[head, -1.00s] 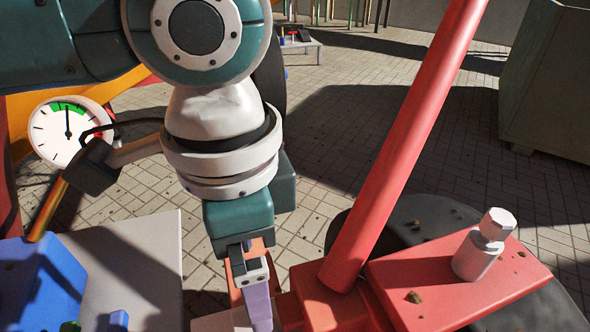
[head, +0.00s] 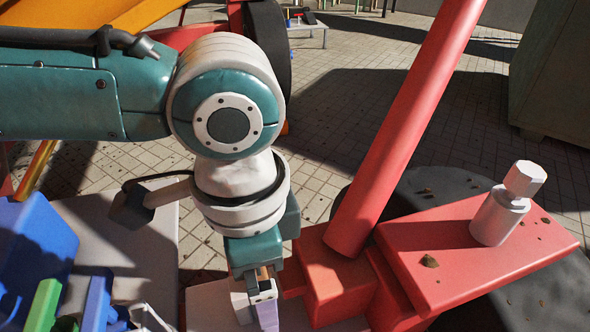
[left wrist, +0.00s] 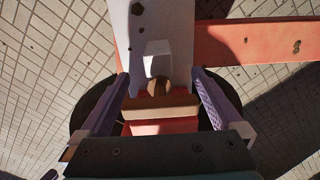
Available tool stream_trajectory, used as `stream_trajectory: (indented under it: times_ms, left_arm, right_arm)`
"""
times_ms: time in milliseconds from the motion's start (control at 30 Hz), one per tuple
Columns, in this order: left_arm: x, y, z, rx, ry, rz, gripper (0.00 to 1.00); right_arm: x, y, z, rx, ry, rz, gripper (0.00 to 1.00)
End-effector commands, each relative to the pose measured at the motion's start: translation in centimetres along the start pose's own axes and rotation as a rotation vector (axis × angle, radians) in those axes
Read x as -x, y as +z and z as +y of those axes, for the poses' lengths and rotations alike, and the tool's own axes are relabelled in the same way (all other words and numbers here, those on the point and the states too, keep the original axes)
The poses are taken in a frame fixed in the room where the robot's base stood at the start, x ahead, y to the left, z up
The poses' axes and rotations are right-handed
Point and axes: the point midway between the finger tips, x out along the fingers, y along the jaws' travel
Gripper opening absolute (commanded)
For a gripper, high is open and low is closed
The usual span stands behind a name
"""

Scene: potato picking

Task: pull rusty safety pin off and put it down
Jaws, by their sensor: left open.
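My left gripper (head: 255,308) points down beside the red beam's base in the head view, partly cut by its own body. In the left wrist view its two purple fingers (left wrist: 161,75) are spread apart. Between them are a small brown rounded piece (left wrist: 157,87) and a pale block (left wrist: 158,62) on a grey-white bar (left wrist: 148,22). The brown piece looks rusty and may be the safety pin; its full shape is hidden. Neither finger clearly touches it. My right gripper is not in view.
A red beam (head: 405,130) slants up close right of my gripper. A red plate (head: 460,265) carries an upright pale bolt-like peg (head: 492,222). A blue box (head: 35,245) and green and blue pieces lie at left.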

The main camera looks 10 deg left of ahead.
Motion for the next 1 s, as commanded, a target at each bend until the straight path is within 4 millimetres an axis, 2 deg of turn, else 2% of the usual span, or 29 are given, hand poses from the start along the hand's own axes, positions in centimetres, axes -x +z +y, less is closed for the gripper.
stream_trajectory:
  times_ms: [67,700,733,1000]
  left_arm:
    - [0.02,-0.01,0.01,0.0,0.0,0.0,0.97]
    - [0.05,-0.01,0.0,0.0,0.0,0.0,0.25]
    - [0.06,-0.02,0.0,0.0,0.0,0.001,0.79]
    - [0.06,-0.02,0.0,0.0,0.0,0.001,0.48]
  right_arm:
    - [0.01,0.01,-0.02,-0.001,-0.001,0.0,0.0]
    - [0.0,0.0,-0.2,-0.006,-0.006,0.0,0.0]
    - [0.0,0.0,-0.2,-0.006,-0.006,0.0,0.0]
    - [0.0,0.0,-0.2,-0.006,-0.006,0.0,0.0]
